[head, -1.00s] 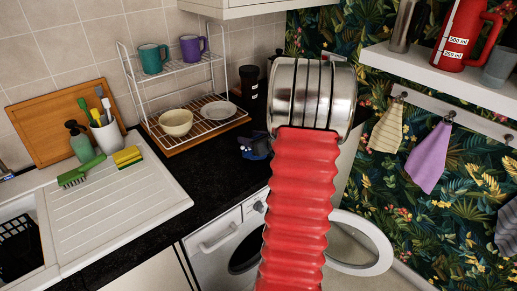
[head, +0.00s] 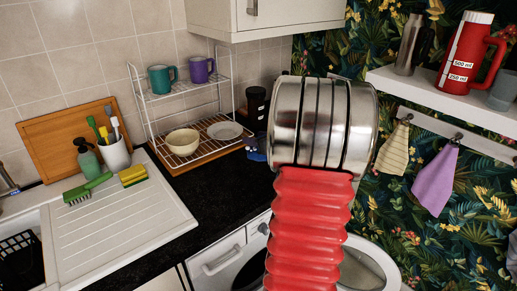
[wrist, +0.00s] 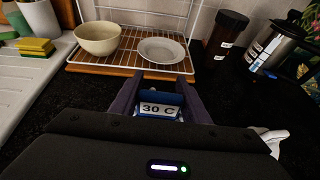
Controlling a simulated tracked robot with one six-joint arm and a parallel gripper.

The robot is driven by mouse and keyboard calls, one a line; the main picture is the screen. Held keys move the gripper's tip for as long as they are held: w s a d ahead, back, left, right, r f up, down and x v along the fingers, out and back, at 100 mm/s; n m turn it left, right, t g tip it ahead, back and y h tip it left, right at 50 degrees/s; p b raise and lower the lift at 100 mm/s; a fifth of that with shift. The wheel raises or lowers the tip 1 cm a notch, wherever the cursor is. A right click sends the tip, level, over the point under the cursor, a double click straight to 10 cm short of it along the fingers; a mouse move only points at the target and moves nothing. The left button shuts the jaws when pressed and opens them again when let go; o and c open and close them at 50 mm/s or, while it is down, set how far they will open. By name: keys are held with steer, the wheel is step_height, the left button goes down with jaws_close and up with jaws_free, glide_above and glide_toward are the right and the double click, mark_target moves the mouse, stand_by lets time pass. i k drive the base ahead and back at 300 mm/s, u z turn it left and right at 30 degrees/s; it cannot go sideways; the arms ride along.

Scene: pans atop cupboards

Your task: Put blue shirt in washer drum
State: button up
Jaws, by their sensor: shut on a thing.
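In the wrist view, my gripper (wrist: 160,103) is shut on a small blue bundle bearing a "30 C" label, the blue shirt (wrist: 160,97). It is over the black worktop, in front of the wire rack. In the head view, my steel and red arm hides most of the gripper. A dark blue patch shows at the arm's left, and I cannot tell whether it is shirt or finger. The washer (head: 222,262) stands below the worktop at lower middle. Its round door (head: 385,262) hangs open to the right. My arm hides much of the drum opening.
The wire rack (head: 150,98) holds mugs, a bowl (head: 183,142) and a plate (head: 225,130). A dark jar (head: 256,107) stands beside it. The sink drainer (head: 130,215) is left. A wall shelf (head: 440,92) with a red jug (head: 470,55) is right. The front worktop is clear.

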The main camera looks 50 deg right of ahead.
mark_target(253, 270)
steer(key=k, duration=1)
